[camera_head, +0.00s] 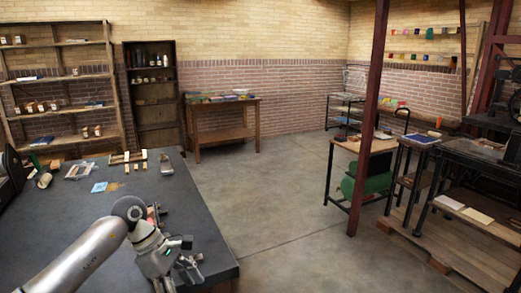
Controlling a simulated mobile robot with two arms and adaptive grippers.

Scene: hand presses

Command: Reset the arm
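My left arm comes in from the lower left over the dark table (60,215). Its silver forearm leads to a dark wrist joint, and my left gripper (190,268) points right and down near the table's front right corner. The fingers are small and partly overlap, so I cannot tell whether they are open or shut. I see no object clearly held. My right arm and gripper are not in view.
Small items lie on the table: a blue card (99,187), a jar (45,180), wooden pieces and a grey block (166,166). Small objects behind my wrist are partly hidden. Open floor (270,190) lies right of the table. A red post (369,120) and press benches stand at right.

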